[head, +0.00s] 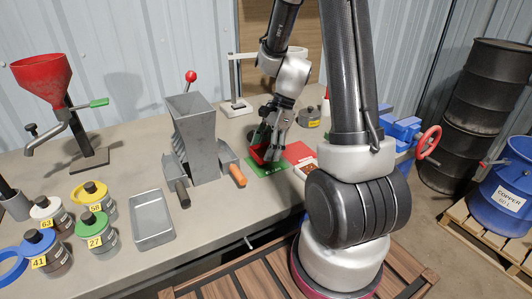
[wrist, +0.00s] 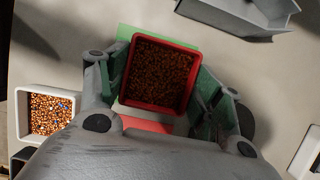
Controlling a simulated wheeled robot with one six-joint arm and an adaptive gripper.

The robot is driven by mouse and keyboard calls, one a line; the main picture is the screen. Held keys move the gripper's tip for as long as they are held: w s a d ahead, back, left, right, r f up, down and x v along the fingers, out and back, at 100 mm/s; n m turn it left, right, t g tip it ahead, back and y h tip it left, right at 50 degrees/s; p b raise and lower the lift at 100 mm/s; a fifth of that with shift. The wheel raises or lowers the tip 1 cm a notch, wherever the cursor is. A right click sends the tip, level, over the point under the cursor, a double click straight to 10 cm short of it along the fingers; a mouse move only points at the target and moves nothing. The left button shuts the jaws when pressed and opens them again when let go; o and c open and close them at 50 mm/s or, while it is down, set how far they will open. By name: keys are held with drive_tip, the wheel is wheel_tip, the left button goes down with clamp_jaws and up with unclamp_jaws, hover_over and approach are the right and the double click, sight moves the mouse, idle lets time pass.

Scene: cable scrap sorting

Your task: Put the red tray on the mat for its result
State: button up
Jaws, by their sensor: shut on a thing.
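The red tray (wrist: 167,42) is full of copper-brown granules in the wrist view. My gripper (wrist: 168,95) is shut on it, with green-padded fingers against its left and right sides. In the head view my gripper (head: 273,138) points down, and the red tray (head: 262,153) is partly hidden by the fingers. The tray is at the green mat (head: 266,171) and covers part of it; I cannot tell whether it touches the mat. A red mat (head: 298,151) lies just to the right. It shows below the tray in the wrist view (wrist: 148,124).
A white tray of mixed granules (wrist: 22,112) stands beside the red mat. A grey machine with a red-knobbed lever (head: 195,135) stands left of the green mat. Numbered jars, an empty metal tray (head: 152,218) and a red funnel (head: 40,75) are farther left. A blue vise (head: 402,128) is right.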

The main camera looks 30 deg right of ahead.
drive_tip(key=shift+f, duration=0.9)
drive_tip(key=o, duration=1.2)
drive_tip(key=shift+f, duration=0.1)
drive_tip(key=shift+c, duration=0.2)
drive_tip(key=v, duration=1.2)
drive_tip(key=s+a+r+n+t+h, duration=0.1)
drive_tip(key=s+r+n+t+h, duration=0.1)
drive_tip(key=s+r+n, duration=0.3)
drive_tip(key=s+a+r+n+t+h, duration=0.2)
drive_tip(key=s+r+n, duration=0.4)
drive_tip(key=s+n, duration=0.6)
drive_tip(key=shift+s+r+n+h, duration=0.3)
drive_tip(key=shift+s+r+n, duration=0.05)
drive_tip(key=shift+n, duration=0.15)
drive_tip(key=shift+a, duration=0.1)
